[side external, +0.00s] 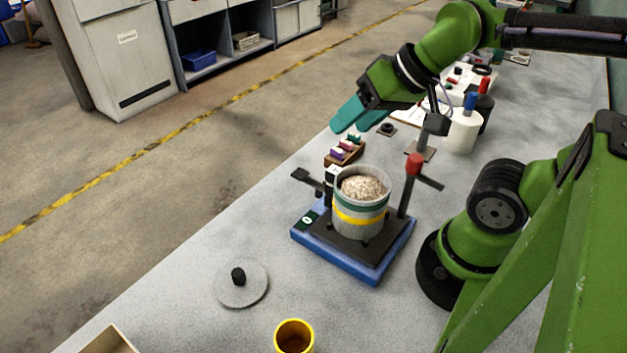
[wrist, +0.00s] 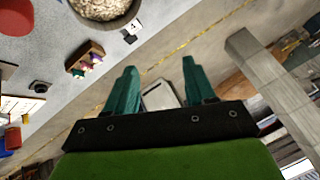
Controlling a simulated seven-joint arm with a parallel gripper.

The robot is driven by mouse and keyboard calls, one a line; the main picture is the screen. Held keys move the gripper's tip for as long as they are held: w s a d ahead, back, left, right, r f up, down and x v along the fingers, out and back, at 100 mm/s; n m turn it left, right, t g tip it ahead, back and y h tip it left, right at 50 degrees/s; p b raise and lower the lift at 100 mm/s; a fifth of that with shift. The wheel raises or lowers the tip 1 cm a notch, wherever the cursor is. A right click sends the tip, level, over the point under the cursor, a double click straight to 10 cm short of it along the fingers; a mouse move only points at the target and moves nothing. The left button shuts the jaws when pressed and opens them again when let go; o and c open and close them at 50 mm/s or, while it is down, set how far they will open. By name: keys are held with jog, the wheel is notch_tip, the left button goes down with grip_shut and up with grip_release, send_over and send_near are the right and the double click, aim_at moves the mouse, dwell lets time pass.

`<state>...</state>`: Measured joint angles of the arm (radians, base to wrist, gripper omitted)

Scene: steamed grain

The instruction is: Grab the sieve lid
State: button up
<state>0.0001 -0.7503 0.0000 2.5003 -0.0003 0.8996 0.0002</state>
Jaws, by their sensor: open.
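The sieve lid (side external: 254,291), a flat grey disc with a black knob (side external: 238,276), lies on the grey bench at the lower left in the side view. It is not visible in the wrist view. My gripper (side external: 358,117) is open and empty, with teal fingers raised near the bench's left edge, behind the sieve and well away from the lid. The sieve (side external: 358,220), a grey cylinder with green and yellow bands, is filled with pale grain (side external: 362,187).
The sieve stands on a blue-based device (side external: 340,264) with side posts, one with a red knob (side external: 415,163). A yellow cup (side external: 294,340) stands in front. A small wooden rack (side external: 345,157) and a white bottle (side external: 461,132) stand farther back. Bench around the lid is clear.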

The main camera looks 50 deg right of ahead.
jog(key=n+g, duration=0.4)
jog(key=n, duration=0.8)
send_near(240, 272)
jog(key=shift+y, duration=0.5)
jog(key=x, duration=0.9)
jog(key=shift+w+d+f, duration=0.15)
jog(key=shift+d+f, duration=0.2)
grip_shut()
